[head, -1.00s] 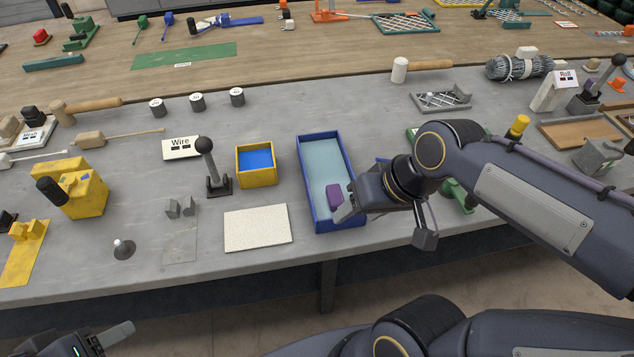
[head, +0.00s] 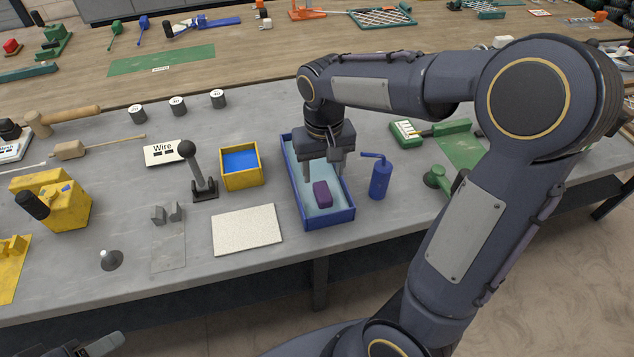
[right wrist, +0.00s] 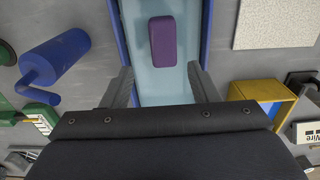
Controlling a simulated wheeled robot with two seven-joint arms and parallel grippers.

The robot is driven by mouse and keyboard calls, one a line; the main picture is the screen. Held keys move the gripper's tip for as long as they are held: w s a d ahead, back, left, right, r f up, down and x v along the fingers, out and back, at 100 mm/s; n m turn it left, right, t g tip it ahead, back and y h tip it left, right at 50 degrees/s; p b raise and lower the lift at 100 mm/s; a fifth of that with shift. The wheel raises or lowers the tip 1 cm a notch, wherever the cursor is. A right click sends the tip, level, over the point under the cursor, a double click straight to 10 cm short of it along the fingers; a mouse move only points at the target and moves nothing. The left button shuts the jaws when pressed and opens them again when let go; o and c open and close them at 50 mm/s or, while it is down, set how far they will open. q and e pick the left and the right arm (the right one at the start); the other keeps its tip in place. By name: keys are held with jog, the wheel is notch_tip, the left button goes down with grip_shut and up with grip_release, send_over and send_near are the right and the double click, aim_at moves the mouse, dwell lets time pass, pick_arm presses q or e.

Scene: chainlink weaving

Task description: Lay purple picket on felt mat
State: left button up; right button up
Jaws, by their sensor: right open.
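The purple picket (head: 322,194), a small rounded block, lies inside the long blue tray (head: 331,219), toward its near end. It also shows in the right wrist view (right wrist: 162,41). The pale speckled felt mat (head: 246,230) lies flat and bare on the table left of the tray; part of it shows in the right wrist view (right wrist: 277,22). My right gripper (head: 322,172) points down over the tray, behind the picket. Its fingers (right wrist: 160,72) are apart with nothing between them. My left gripper (head: 95,346) is partly cut off at the bottom left.
A yellow box with a blue inside (head: 241,166) and a black-knobbed lever (head: 201,176) stand left of the tray. A blue bottle (head: 380,178) stands close to its right. The table's front edge runs just before the mat and tray.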

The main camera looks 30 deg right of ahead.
aim_at(320, 183)
jog(key=f, duration=0.6)
jog(key=shift+w+a+f, duration=0.15)
jog(key=shift+w+a, duration=0.1)
jog(key=shift+c, duration=0.3)
jog(key=c, duration=1.1)
jog(key=shift+o, duration=0.2)
